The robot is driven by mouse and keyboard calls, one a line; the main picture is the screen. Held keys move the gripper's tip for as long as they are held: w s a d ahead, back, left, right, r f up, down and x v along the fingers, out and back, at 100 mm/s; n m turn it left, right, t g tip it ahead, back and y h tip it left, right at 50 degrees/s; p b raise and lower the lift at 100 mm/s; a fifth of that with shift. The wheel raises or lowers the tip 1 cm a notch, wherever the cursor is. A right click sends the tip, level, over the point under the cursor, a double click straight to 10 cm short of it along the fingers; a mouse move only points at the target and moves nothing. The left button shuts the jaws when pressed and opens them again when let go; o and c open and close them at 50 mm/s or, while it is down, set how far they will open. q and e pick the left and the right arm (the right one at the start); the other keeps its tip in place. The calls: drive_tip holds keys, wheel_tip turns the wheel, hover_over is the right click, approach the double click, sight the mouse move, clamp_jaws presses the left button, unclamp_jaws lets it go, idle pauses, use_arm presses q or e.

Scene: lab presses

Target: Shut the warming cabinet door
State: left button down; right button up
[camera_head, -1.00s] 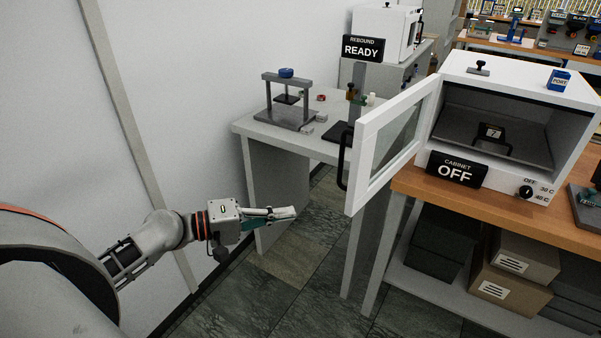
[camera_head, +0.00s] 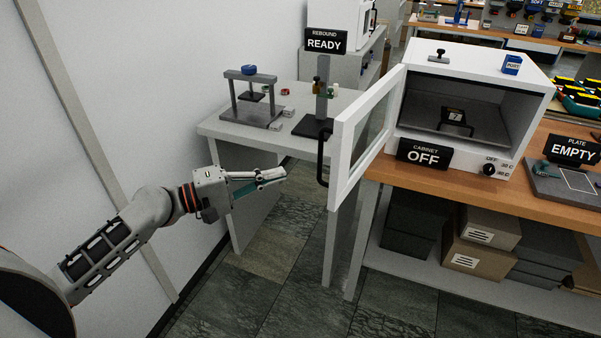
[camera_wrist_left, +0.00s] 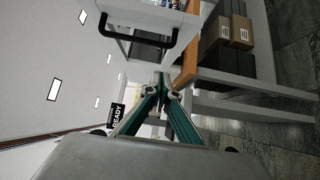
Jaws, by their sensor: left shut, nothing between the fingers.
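The white warming cabinet (camera_head: 473,65) stands on the wooden bench, its front open and a black-handled item (camera_head: 455,119) inside. Its door (camera_head: 341,160) is swung wide open toward the left, with a glass pane and a black handle (camera_head: 321,158) on its outer side. The handle also shows at the top of the left wrist view (camera_wrist_left: 137,41). My left gripper (camera_head: 284,174) is shut and empty, to the left of the door handle and apart from it. In the left wrist view its fingertips (camera_wrist_left: 160,80) meet below the handle. My right gripper is not in view.
A grey table (camera_head: 213,127) with a small press (camera_head: 250,98) and a stand signed READY is behind my left gripper. The bench (camera_head: 535,186) has boxes on its lower shelf and a plate at right. A wall is at left; the floor ahead is clear.

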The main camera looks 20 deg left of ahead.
use_arm(q)
drive_tip(key=w+d+p, duration=0.2)
drive_tip(key=d, duration=0.4)
drive_tip(key=shift+p, duration=0.3)
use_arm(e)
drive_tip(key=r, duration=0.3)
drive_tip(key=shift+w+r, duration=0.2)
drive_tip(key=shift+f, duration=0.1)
use_arm(q)
drive_tip(key=shift+s, duration=0.1)
